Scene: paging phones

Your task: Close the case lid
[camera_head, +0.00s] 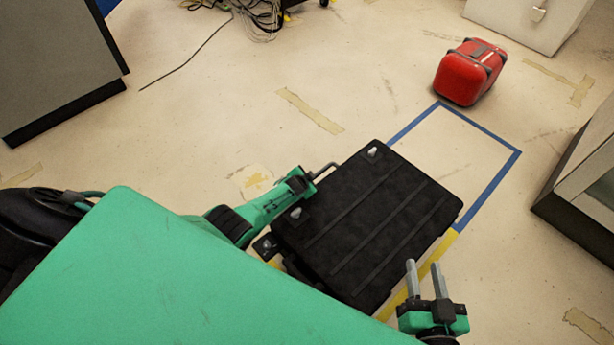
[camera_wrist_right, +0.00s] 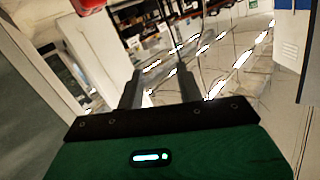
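The black case shows in the head view in front of my body, with its ribbed lid (camera_head: 375,215) facing up over the case. Whether a gap remains under the lid cannot be told from this angle. Pale fittings sit at two of its corners. My left gripper (camera_head: 318,174) is at the lid's upper-left edge, beside a thin dark bent bar. Its fingers are not clear, so its opening and any contact cannot be told. My right gripper (camera_head: 425,269) is beside the case's lower-right edge, fingers apart and empty. Its separated fingers also show in the right wrist view (camera_wrist_right: 160,90).
A red case (camera_head: 468,72) stands on the floor at the upper right, beyond an empty blue-taped outline (camera_head: 497,183). Yellow tape (camera_head: 441,252) runs along the black case's right side. Grey cabinets stand at left (camera_head: 55,65) and right (camera_head: 585,185). Cables (camera_head: 258,18) lie at the top.

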